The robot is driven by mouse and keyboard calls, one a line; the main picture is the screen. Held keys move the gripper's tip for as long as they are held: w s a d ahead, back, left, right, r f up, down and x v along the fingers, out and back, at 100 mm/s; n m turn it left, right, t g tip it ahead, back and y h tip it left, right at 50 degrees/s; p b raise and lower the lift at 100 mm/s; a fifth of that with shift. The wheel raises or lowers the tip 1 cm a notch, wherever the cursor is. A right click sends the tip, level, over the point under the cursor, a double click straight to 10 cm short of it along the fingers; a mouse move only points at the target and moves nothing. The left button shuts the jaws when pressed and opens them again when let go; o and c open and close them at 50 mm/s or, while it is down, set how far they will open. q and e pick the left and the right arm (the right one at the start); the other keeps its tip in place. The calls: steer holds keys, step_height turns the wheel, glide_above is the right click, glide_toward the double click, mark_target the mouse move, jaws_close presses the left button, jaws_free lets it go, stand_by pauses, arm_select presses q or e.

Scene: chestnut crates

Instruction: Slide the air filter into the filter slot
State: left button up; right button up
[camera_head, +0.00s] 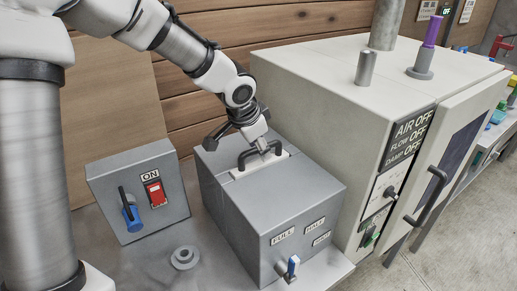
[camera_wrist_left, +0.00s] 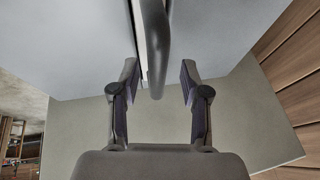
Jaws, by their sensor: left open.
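The air filter (camera_head: 272,165) shows only as a pale top plate with a dark arched handle (camera_head: 262,154). It lies in the top of the grey box (camera_head: 285,205), at the filter slot; its body is hidden, and I cannot tell how deep it sits. My left gripper (camera_head: 252,146) is over the box top, right at the handle. In the left wrist view, the handle (camera_wrist_left: 155,45) reaches between the two open fingers of my left gripper (camera_wrist_left: 160,88), with a gap on each side. My right gripper is out of view.
A grey switch box (camera_head: 140,190) with a red ON switch and a blue-tipped lever stands at left. A round grey knob (camera_head: 185,257) is on the bench. The large cream cabinet (camera_head: 310,95) closes in the right side. A wooden wall (camera_head: 225,40) is behind.

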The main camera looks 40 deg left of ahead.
arm_select(q)
step_height(320, 180, up, 9)
steer(key=shift+r, duration=0.1)
stand_by(0.6)
